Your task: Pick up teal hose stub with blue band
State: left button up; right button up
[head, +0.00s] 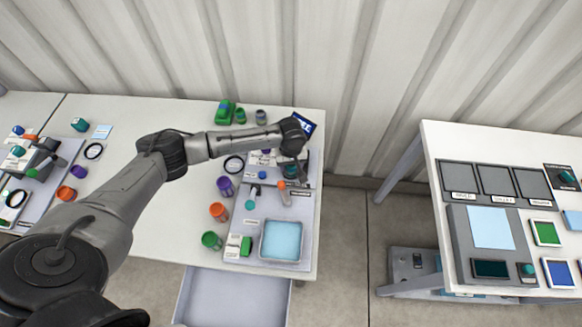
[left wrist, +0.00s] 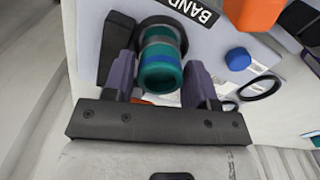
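The teal hose stub with a blue band (left wrist: 161,70) shows end-on in the left wrist view, with a grey stripe farther along it and a dark round fitting behind it. My left gripper (left wrist: 160,78) has one finger on each side of the stub, very close to its sides. I cannot tell whether the fingers touch it. In the head view my left gripper (head: 294,160) points down over the back right of the grey board (head: 302,210), and a teal piece (head: 290,171) shows beside its tip. My right gripper is not in view.
A blue knob (left wrist: 238,58), a black ring (left wrist: 260,87) and an orange part (left wrist: 254,12) lie to the right of the stub. Purple (head: 225,187), orange (head: 218,212) and green (head: 211,240) cups stand left of the board. A blue tray (head: 281,241) is at its front.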

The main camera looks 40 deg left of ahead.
pick_arm(q)
jog(key=c, duration=0.6)
jog(key=shift+r, duration=0.15)
